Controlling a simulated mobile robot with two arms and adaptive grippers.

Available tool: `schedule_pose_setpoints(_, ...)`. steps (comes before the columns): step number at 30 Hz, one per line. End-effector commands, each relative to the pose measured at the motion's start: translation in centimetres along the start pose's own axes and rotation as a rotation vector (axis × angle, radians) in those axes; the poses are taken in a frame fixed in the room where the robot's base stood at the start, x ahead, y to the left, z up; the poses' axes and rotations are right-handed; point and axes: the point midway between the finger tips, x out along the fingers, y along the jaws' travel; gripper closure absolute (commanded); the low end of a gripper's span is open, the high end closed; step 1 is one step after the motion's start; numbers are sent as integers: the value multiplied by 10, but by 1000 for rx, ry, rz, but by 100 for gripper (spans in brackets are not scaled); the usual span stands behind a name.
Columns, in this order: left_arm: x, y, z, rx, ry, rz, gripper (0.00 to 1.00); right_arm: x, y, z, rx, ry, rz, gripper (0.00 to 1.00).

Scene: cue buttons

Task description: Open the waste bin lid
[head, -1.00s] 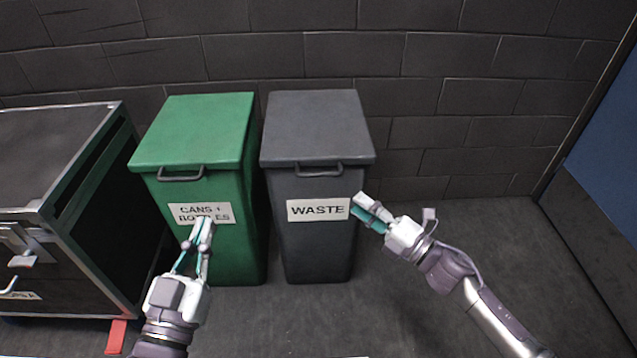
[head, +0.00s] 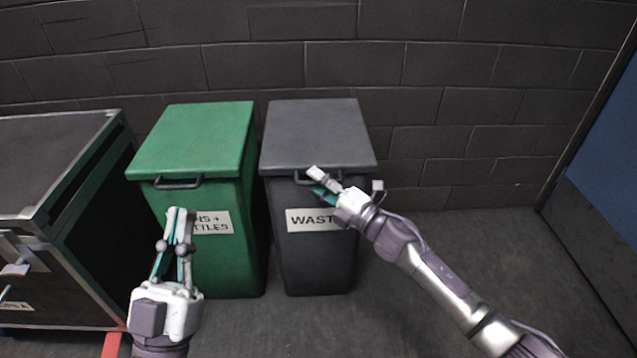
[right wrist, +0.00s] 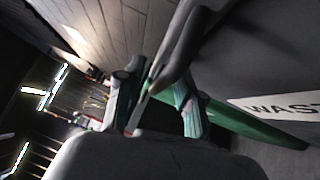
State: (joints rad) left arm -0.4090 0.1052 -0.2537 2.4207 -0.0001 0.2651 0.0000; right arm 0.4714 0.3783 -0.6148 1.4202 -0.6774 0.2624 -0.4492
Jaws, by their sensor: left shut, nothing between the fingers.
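The dark grey waste bin (head: 315,255) stands against the wall with its lid (head: 316,135) down. A dark handle (head: 300,179) sits at the lid's front edge, and the white WASTE label (head: 303,220) is partly covered by my right arm. My left gripper (head: 181,212) is shut and empty in front of the green bin.
The green cans and bottles bin (head: 245,265) stands just left of the waste bin, with its lid down. A black case (head: 60,160) is further left. A brick wall (head: 450,110) is behind. The floor (head: 460,250) to the right is open.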

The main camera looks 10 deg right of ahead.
Motion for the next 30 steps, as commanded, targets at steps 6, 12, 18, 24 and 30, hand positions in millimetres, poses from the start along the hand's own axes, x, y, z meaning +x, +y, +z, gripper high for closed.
schedule_pose_setpoints(6,0,0,0,0,-1,0,100,0,0,0,1,0,0,80)
schedule_pose_setpoints(12,0,0,0,1,-1,0,100,0,0,0,1,0,0,100)
schedule_pose_setpoints(18,0,0,0,1,-2,0,100,0,0,0,1,0,0,100)
schedule_pose_setpoints(24,1,0,1,1,-11,0,100,0,1,0,1,0,-1,100)
schedule_pose_setpoints(30,0,-3,22,5,-151,-6,100,1,6,1,8,0,-7,100)
